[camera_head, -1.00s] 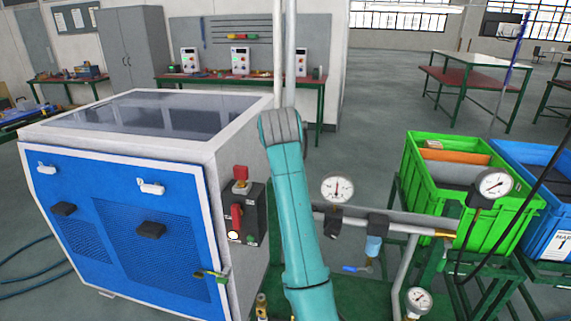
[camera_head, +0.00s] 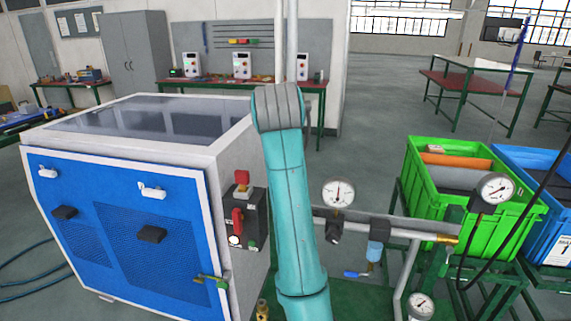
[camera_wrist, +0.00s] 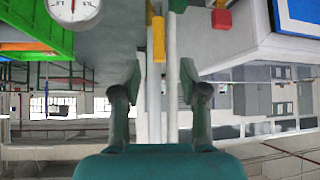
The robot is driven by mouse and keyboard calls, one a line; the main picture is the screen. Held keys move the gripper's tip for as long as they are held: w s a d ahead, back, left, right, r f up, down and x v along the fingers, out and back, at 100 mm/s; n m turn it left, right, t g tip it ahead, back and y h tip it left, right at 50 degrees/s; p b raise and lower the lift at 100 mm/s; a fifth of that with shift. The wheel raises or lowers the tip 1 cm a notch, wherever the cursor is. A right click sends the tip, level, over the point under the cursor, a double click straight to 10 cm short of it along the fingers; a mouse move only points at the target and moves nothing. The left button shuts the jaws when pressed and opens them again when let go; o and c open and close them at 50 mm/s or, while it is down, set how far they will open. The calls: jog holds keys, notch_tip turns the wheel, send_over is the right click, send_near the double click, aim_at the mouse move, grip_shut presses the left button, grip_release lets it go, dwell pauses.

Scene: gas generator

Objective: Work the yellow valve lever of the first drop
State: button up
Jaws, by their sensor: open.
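The yellow valve lever (camera_wrist: 158,40) shows in the wrist view, upper middle, hanging along pale vertical pipes (camera_wrist: 171,75). My gripper (camera_wrist: 160,78) is open and empty in that view, with a finger on either side of the pipes. The lever's lower end lies just above and between the fingertips in the picture; I cannot tell its depth from them. In the head view my arm rises in the middle, and my gripper and the yellow lever are hidden.
The white and blue generator cabinet (camera_head: 130,215) stands left of my arm. A pressure gauge (camera_head: 338,193) and piping (camera_head: 405,232) are close on the right. The green crate (camera_head: 425,190) and blue crate (camera_head: 550,170) stand farther right. In the wrist view a red part (camera_wrist: 221,19) is near the lever.

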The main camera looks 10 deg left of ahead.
jog(key=shift+v, duration=1.35)
